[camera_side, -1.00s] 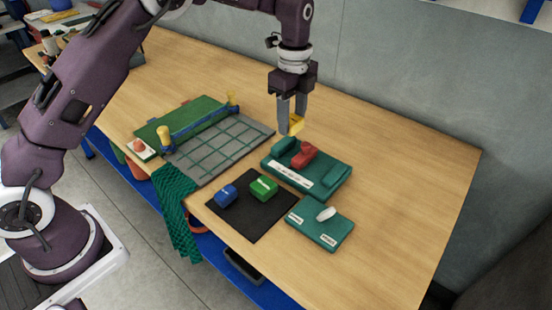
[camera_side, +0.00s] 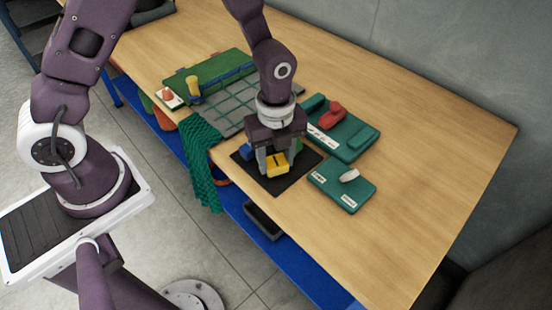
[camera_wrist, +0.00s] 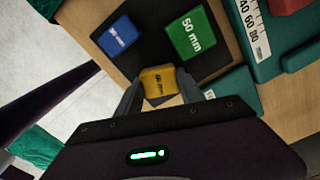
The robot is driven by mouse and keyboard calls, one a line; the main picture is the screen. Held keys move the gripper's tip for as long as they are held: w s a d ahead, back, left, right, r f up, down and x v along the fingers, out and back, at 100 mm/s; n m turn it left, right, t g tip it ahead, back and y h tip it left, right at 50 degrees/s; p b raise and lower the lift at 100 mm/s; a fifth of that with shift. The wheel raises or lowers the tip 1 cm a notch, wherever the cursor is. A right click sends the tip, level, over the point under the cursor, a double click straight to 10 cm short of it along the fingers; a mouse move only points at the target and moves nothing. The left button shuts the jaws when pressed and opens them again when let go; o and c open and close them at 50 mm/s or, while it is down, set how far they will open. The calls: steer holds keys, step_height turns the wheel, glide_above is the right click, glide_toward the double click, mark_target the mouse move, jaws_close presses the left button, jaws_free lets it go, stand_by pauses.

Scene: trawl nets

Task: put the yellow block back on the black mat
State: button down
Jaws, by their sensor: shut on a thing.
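The yellow block (camera_side: 278,164) is between the fingers of my gripper (camera_side: 278,160), which is shut on it. The wrist view shows the block (camera_wrist: 159,80) between both fingertips (camera_wrist: 160,90), with print on its face. It is low over the black mat (camera_side: 270,187), near the mat's front part; I cannot tell whether it touches. The mat (camera_wrist: 143,50) also holds a blue block (camera_wrist: 117,38) and a green block (camera_wrist: 188,33), both beyond the yellow one in the wrist view. In the side view my gripper partly hides them.
A teal tray (camera_side: 350,153) with a red piece (camera_side: 332,117) lies right of the mat. A smaller teal board (camera_side: 327,186) with a white piece (camera_side: 349,175) is nearer. A grid board (camera_side: 222,110) lies behind left. Green netting (camera_side: 202,165) hangs over the front edge.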

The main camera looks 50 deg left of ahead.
steer(key=shift+f, duration=0.3)
steer(key=c, duration=0.7)
jaws_free()
steer(key=shift+f, duration=0.1)
steer(key=shift+c, duration=0.2)
step_height(320, 180, up, 12)
step_height(320, 180, up, 10)
steer(key=n+t, duration=0.2)
steer(key=n, duration=0.7)
glide_above(276, 161)
steer(key=s+a, duration=0.5)
steer(key=s, duration=0.1)
steer(key=s+a+r+n+t, duration=0.1)
steer(key=s+r+n, duration=0.1)
steer(key=s+n, duration=0.3)
steer(key=s+a+r+n+t, duration=0.2)
steer(key=s+n, duration=0.4)
steer(key=n, duration=0.2)
steer(key=shift+n+t, duration=0.3)
